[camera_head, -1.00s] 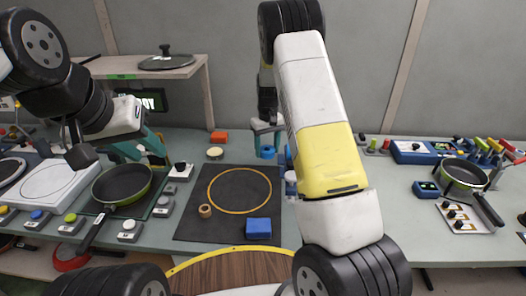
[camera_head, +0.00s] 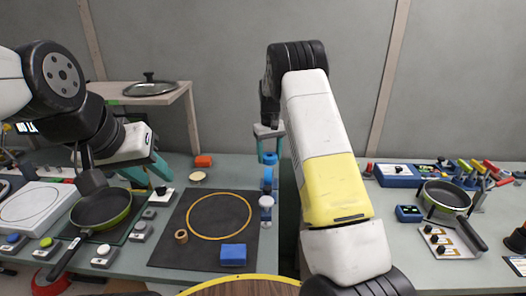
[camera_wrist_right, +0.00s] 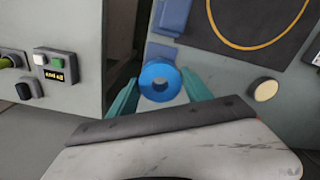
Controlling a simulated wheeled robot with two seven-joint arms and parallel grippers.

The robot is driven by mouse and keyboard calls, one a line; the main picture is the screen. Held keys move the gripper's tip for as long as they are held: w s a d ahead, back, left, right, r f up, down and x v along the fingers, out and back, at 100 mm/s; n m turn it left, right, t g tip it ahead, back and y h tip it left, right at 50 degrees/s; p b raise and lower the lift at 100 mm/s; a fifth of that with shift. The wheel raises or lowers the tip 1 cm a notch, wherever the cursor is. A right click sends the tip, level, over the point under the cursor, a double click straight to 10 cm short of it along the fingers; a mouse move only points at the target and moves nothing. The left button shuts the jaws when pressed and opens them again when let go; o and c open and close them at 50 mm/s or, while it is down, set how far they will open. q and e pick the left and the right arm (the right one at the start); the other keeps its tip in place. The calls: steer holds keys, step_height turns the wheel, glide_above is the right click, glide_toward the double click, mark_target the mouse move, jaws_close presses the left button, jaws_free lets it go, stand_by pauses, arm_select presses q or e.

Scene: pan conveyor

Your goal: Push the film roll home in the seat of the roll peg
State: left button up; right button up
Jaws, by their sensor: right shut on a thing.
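A blue ring-shaped roll (camera_wrist_right: 159,81), which I take for the film roll, sits between the teal fingers of my right gripper (camera_wrist_right: 158,96) in the right wrist view. The gripper is shut on it. In the head view the right gripper (camera_head: 269,143) is beyond my right forearm, with the blue roll (camera_head: 268,158) at its fingertips. Blue fittings (camera_head: 267,202) stand at the table edge just nearer. I cannot tell which part is the roll peg or whether the roll touches its seat. My left gripper (camera_head: 152,174) is open and empty above the table at the left.
A black mat (camera_head: 172,258) with an orange ring carries a blue block (camera_head: 233,254) and a brown roll (camera_head: 181,236). A pan (camera_head: 101,209) lies to the left; another pan (camera_head: 446,195) stands on the right table. A gap separates the tables.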

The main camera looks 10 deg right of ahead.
steer(key=shift+f, duration=2.8)
steer(key=shift+f, duration=2.3)
steer(key=o, duration=1.3)
steer(key=shift+c, duration=0.2)
step_height(320, 180, up, 8)
steer(key=shift+f, duration=0.15)
